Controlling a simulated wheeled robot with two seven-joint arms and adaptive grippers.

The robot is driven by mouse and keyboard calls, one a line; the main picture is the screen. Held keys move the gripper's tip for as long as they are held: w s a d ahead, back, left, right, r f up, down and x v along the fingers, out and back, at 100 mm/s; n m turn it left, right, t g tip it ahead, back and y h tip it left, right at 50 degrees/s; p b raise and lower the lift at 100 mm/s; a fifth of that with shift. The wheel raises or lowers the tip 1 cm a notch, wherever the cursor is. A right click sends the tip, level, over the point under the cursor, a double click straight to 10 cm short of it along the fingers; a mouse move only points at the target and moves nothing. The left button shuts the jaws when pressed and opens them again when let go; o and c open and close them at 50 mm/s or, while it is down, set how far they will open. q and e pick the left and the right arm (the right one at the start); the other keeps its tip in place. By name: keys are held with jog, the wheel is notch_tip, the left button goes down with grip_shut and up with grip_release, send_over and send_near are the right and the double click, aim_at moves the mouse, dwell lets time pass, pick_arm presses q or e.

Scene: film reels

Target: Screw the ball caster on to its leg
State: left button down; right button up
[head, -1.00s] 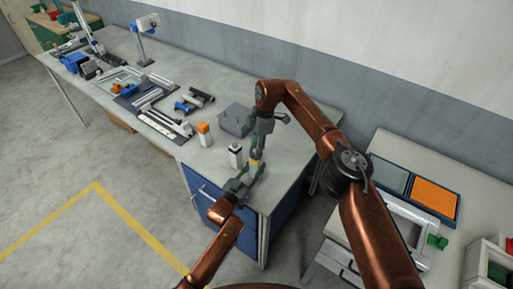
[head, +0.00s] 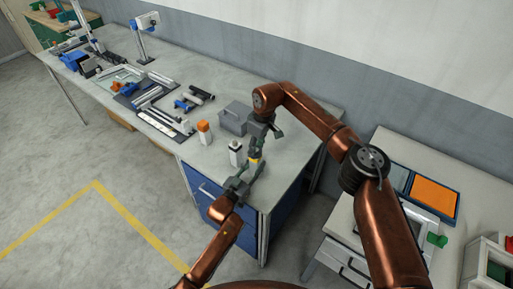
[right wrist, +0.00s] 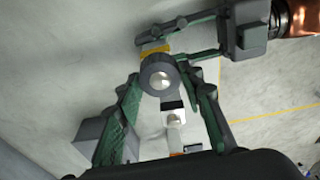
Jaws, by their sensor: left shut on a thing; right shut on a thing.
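The ball caster (right wrist: 160,78), a dark round ring with a bright ball in its middle, sits between the fingertips of my right gripper (right wrist: 163,80), which is shut on it. My left gripper (right wrist: 153,44) reaches in from the top right of the wrist view. It is shut on a yellow part (right wrist: 155,48), apparently the leg, mostly hidden by fingers and caster. In the head view the right gripper (head: 256,147) is just above the left gripper (head: 247,170), with yellow (head: 255,161) showing between them. Whether the threads meet cannot be seen.
Below the grippers is the bench top (head: 285,160). A white bottle with a black cap (head: 235,156), an orange-capped bottle (head: 204,136) and a grey box (head: 233,122) stand close by. Several tools and rails lie further left. A side table (head: 385,215) stands at right.

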jog(key=shift+r, duration=0.1)
jog(key=o, duration=1.2)
jog(key=shift+c, duration=0.2)
jog(key=shift+r, duration=2.25)
jog(key=o, duration=0.6)
jog(key=shift+c, duration=0.2)
